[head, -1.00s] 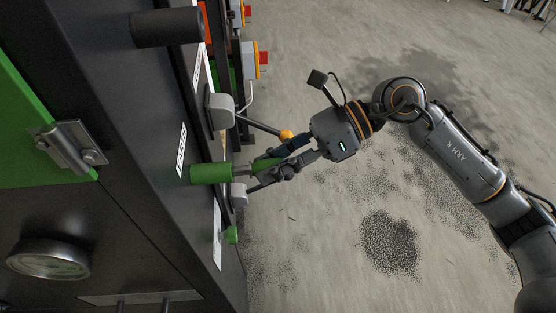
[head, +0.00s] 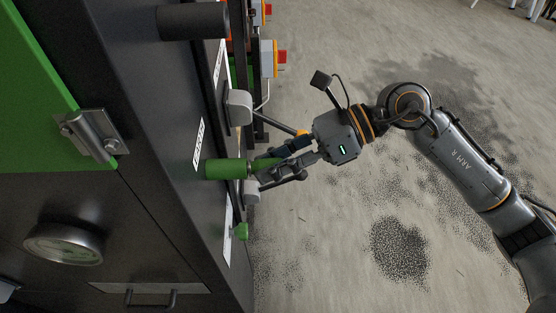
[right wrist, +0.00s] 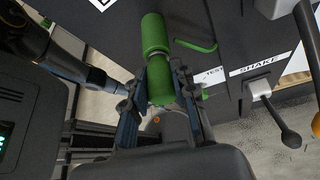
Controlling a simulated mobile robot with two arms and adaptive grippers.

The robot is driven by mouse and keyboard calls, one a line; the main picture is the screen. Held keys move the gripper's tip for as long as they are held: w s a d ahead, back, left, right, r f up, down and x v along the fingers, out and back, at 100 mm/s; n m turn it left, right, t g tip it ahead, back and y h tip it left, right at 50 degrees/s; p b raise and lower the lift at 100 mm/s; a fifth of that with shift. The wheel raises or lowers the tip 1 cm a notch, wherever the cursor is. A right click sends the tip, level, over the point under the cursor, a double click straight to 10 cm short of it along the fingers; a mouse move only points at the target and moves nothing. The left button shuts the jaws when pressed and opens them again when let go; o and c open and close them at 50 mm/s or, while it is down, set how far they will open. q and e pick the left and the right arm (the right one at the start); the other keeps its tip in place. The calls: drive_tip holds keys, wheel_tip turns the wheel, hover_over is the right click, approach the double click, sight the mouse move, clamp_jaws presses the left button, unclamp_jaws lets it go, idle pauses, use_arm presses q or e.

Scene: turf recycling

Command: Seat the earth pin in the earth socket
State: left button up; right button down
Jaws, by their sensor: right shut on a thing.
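The earth socket (head: 226,168) is a green cylinder standing out from the dark machine panel. It also shows at the top of the right wrist view (right wrist: 154,34). The earth pin has a green handle (head: 266,163), which lies between the fingers of my right gripper (head: 277,166). In the right wrist view the handle (right wrist: 160,92) is clasped by both fingers and in line with the socket. Only a thin grey band shows between handle and socket. The pin's tip is hidden, so its depth cannot be told. My left gripper is not in view.
A green knob (head: 240,231) sits lower on the panel. A black cylinder (head: 192,22) juts out above. The floor to the right is open.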

drive_tip(key=c, duration=1)
unclamp_jaws()
drive_tip(key=shift+a, duration=0.1)
drive_tip(key=v, duration=1.2)
drive_tip(key=shift+w, duration=0.1)
